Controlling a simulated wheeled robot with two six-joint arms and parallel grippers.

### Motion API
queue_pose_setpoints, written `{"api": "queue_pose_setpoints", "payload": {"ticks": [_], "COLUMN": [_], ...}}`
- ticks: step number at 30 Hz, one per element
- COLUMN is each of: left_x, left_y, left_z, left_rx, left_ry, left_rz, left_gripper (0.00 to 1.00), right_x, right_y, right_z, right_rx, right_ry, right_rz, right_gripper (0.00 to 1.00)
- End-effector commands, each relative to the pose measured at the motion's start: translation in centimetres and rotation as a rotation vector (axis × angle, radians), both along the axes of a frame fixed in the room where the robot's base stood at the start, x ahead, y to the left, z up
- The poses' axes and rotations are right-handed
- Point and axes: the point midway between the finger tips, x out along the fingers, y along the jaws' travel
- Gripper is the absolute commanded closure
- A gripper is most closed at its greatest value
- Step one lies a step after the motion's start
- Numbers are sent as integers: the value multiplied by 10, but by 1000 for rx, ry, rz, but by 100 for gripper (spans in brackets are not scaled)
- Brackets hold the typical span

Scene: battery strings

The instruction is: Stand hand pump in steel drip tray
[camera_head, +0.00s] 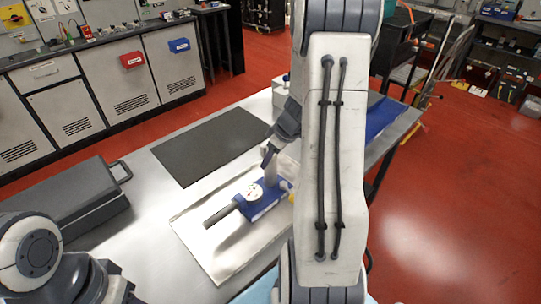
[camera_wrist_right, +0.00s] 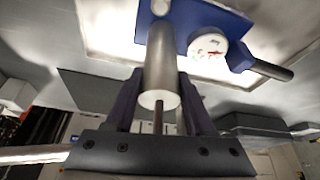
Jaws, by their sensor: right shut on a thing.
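The hand pump (camera_head: 262,204) has a blue body, a round white gauge and a dark handle pointing to the lower left. The steel drip tray (camera_head: 213,243) is a shallow, bright sheet-like tray on the bench. The pump appears over the tray; I cannot tell whether it touches it. My right gripper (camera_head: 270,157) is shut on the pump. In the right wrist view the pump's silver cylinder (camera_wrist_right: 160,72) sits between the fingers (camera_wrist_right: 160,100). My arm hides part of the tray and pump. Part of my left arm shows at bottom left; its gripper is not visible.
A dark mat (camera_head: 208,146) lies on the metal bench behind the tray. A dark grey case (camera_head: 70,203) with a handle stands at the left. A blue surface (camera_head: 385,115) lies at the right end, partly hidden by my arm.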

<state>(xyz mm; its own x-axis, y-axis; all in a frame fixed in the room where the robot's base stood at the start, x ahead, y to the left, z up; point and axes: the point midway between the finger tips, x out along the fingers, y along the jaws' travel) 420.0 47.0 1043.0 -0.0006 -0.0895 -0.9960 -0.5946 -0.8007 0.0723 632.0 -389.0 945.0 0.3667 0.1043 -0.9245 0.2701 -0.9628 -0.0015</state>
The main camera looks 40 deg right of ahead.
Motion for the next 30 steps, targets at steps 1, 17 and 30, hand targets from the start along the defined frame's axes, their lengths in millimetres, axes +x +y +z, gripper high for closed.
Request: {"api": "queue_pose_setpoints", "payload": {"ticks": [1,17,30], "left_x": [0,0,0], "left_y": [0,0,0], "left_z": [0,-4,5], "left_rx": [0,0,0], "left_ry": [0,0,0], "left_rz": [0,0,0], "left_gripper": [50,50,50], "right_x": [1,0,-19], "right_y": [-1,0,-7], "right_z": [2,-2,53], "right_rx": [-2,0,-6], "right_ry": [-5,0,-6], "right_rz": [-1,1,-1], "right_gripper": [100,16,16]}}
